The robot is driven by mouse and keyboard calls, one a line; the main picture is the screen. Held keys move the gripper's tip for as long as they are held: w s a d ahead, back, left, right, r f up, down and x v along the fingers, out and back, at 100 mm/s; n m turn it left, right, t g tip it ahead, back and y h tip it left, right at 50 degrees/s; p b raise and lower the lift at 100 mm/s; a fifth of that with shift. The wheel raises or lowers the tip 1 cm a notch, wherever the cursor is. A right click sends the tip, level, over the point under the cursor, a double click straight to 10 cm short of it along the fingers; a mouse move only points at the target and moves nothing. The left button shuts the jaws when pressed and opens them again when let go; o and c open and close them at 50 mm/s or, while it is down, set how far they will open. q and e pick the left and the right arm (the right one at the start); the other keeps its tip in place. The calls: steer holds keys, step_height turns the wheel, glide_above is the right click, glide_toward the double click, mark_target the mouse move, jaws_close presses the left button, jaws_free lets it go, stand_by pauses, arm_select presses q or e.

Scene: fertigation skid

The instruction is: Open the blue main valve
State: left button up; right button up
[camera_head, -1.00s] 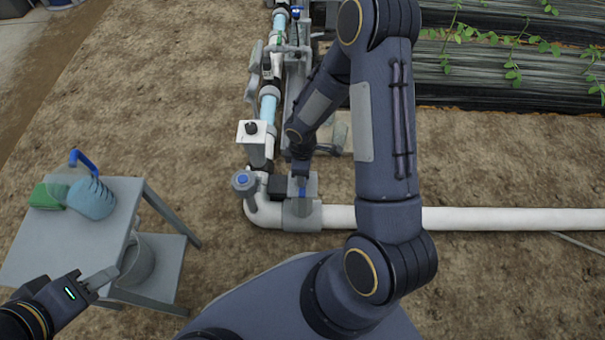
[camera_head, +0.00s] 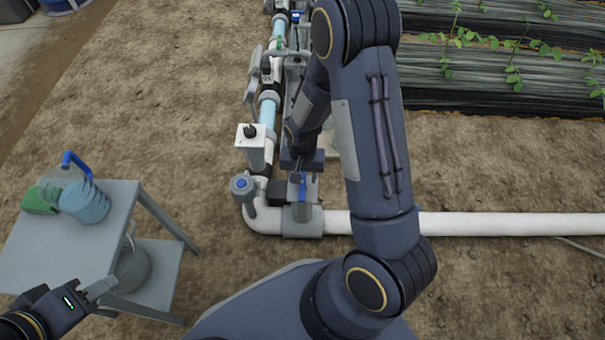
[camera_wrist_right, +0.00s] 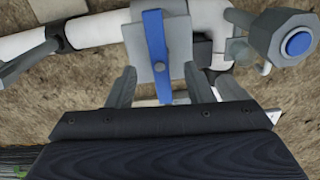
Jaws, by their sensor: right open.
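The blue main valve is a flat blue lever (camera_head: 302,188) on a grey valve body (camera_head: 303,222) at the near corner of the white pipe. In the right wrist view the blue lever (camera_wrist_right: 157,50) runs upright in front of a grey bracket, its lower end between my fingers. My right gripper (camera_wrist_right: 160,88) is open, one finger on each side of the lever; contact is not clear. In the head view the right gripper (camera_head: 300,174) is just behind the lever, partly hidden by its own arm. My left gripper (camera_head: 103,286) is beside the small table, and its jaw gap does not show.
A grey table (camera_head: 75,245) at the left holds a blue jug (camera_head: 85,203) and a green item (camera_head: 41,198); a bucket (camera_head: 134,265) is on its lower shelf. A blue-capped grey fitting (camera_head: 241,187) stands left of the valve. Bare soil lies between.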

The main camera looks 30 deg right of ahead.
mark_target(302, 182)
steer(key=shift+n, duration=0.4)
steer(key=shift+f+b, duration=1.85)
steer(key=shift+f, duration=0.45)
steer(key=shift+c, duration=0.2)
